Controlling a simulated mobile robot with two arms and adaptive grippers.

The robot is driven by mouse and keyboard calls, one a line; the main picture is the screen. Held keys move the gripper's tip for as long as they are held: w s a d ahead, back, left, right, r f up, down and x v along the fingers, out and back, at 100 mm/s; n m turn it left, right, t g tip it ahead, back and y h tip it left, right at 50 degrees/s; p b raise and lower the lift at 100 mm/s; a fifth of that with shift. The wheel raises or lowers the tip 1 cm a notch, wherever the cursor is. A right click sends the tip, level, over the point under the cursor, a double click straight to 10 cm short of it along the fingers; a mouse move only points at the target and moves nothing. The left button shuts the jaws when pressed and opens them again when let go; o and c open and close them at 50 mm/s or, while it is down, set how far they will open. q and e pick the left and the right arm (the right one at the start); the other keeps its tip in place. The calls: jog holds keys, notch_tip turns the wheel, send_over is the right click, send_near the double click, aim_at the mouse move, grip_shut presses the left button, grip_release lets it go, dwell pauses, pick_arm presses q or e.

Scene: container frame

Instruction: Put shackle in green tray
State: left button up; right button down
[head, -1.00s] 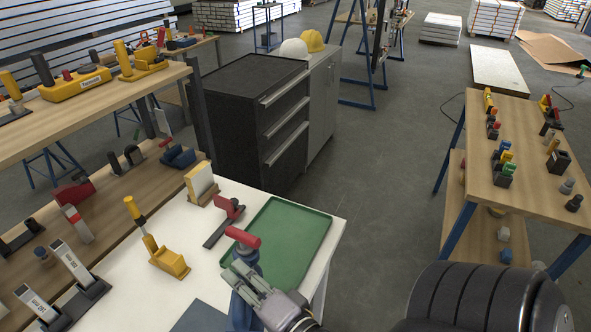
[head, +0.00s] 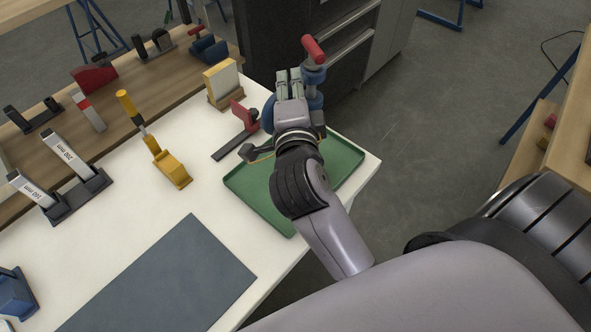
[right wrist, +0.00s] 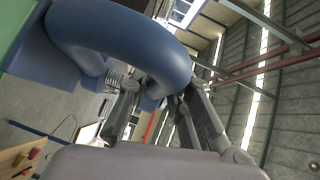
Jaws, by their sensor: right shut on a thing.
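The shackle has a thick blue bow and a red pin end (head: 314,49). My right gripper (head: 289,82) is shut on it and holds it up in the head view, in line with the far edge of the green tray. The gripper hides part of the shackle. In the right wrist view the blue bow (right wrist: 125,38) passes close in front of the fingers (right wrist: 160,105). The green tray (head: 250,197) lies flat on the white table's right side, partly covered by my right arm. No object shows on its visible floor. My left gripper is not in view.
A red-handled clamp (head: 240,125) lies left of the tray, with a yellow-handled tool (head: 165,160) farther left. A dark grey mat (head: 160,280) covers the front of the table. A black drawer cabinet (head: 262,50) stands behind. White table surface is free between them.

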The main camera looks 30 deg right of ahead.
jog(key=shift+w, duration=0.15)
jog(key=shift+d+f+b, duration=0.1)
jog(key=shift+f+b, duration=2.95)
jog(key=shift+f, duration=6.7)
jog(key=c, duration=1.9)
grip_release()
jog(key=shift+f, duration=0.25)
jog(key=o, duration=0.5)
jog(key=shift+c, duration=0.2)
jog(key=shift+r, duration=0.15)
